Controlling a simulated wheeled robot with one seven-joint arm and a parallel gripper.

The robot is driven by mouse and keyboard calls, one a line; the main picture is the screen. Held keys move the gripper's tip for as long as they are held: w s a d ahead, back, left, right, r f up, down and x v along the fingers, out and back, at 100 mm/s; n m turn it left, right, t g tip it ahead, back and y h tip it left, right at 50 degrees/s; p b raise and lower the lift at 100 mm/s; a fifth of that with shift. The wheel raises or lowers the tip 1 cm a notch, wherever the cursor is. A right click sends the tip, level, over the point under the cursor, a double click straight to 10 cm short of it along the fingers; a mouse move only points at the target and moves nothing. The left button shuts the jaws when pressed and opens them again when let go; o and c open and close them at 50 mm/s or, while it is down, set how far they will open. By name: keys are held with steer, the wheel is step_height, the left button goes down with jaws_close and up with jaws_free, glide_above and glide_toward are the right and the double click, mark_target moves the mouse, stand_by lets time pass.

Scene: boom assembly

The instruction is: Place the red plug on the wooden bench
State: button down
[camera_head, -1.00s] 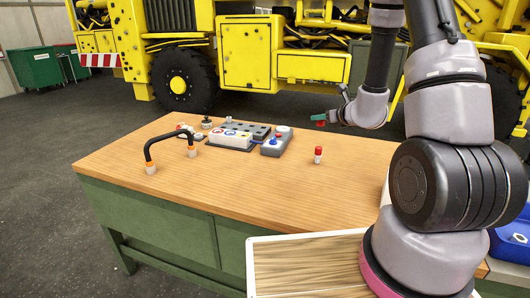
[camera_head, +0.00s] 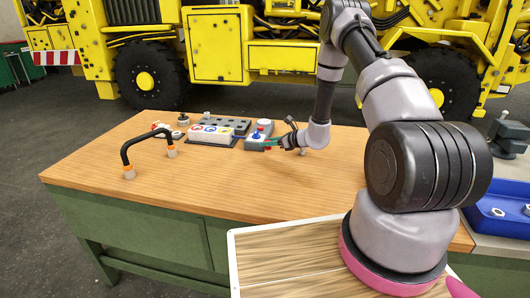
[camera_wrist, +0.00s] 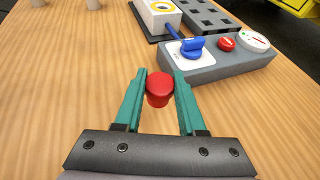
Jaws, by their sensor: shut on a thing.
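The red plug (camera_wrist: 159,88) sits between the two teal fingertips in the wrist view. My gripper (camera_head: 276,144) is shut on it and is low over the wooden bench (camera_head: 222,190), just in front of the grey control box. In the head view the plug cannot be clearly made out at the fingers. I cannot tell whether its lower end touches the bench. A small pale stub (camera_head: 302,152) shows on the bench below my wrist, its upper part hidden.
A grey control box (camera_wrist: 215,63) with a blue switch (camera_wrist: 191,46) and red button (camera_wrist: 227,44) lies close ahead. A black cable handle (camera_head: 136,141) stands at the left. The bench's front middle is clear. A blue bin (camera_head: 500,212) is at the right.

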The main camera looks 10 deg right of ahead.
mark_target(268, 158)
steer(key=shift+f, duration=2.2)
steer(key=shift+c, duration=2.4)
jaws_free()
steer(key=shift+f, duration=0.15)
